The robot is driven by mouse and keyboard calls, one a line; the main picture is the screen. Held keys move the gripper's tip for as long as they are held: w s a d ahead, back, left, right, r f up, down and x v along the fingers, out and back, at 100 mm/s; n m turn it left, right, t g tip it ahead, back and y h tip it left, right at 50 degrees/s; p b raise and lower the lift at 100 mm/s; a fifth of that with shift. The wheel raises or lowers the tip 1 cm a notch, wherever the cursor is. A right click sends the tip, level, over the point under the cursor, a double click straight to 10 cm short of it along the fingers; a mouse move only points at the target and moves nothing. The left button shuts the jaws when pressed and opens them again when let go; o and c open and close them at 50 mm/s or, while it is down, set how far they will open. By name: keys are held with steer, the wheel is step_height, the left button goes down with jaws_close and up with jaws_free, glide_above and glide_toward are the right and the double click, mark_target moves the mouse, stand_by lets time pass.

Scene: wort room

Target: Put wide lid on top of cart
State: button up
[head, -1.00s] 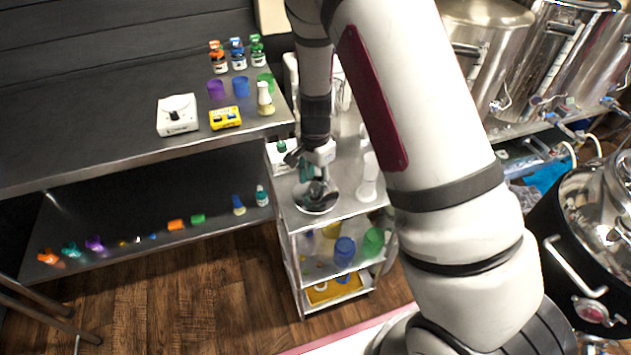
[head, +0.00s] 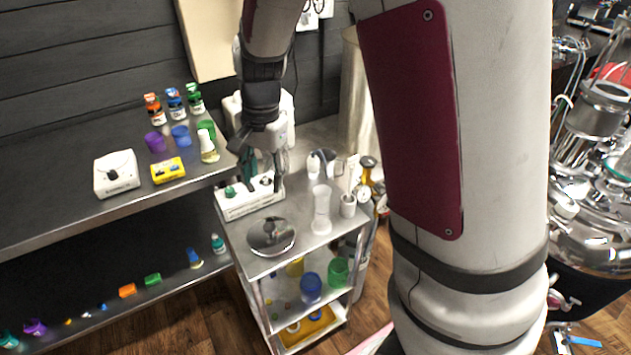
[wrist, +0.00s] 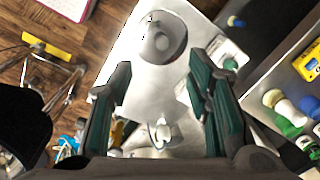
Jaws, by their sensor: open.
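The wide lid (head: 271,237) is a round, shiny metal disc. It lies flat on the top shelf of the cart (head: 334,226), near the front left corner. In the wrist view the lid (wrist: 163,38) lies beyond the fingertips, on the bare metal top (wrist: 122,62). My gripper (head: 264,180) is open and empty. It hangs above the back left of the cart top, behind the lid and apart from it. In the wrist view the two green-padded fingers (wrist: 160,85) are spread wide with nothing between them.
A white box (head: 246,199) stands on the cart behind the lid, close to my gripper. A clear cylinder (head: 321,210) and a small white cup (head: 348,205) stand to the right. The lower shelf holds a blue cup (head: 311,287) and a green cup (head: 337,271). A steel bench (head: 60,205) adjoins at left.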

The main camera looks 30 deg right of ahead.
steer(key=s+r+n+t, duration=0.2)
steer(key=s+r+n, duration=0.3)
steer(key=s, duration=0.6)
steer(key=s+d+r+n+t, duration=0.1)
steer(key=s+r+n+t, duration=0.1)
steer(key=s+r+n, duration=0.4)
steer(key=shift+s+d+r+h, duration=0.2)
steer(key=shift+s+r+h, duration=0.2)
steer(key=shift+s+r, duration=1.75)
steer(key=shift+s+f, duration=0.35)
steer(key=shift+f, duration=0.05)
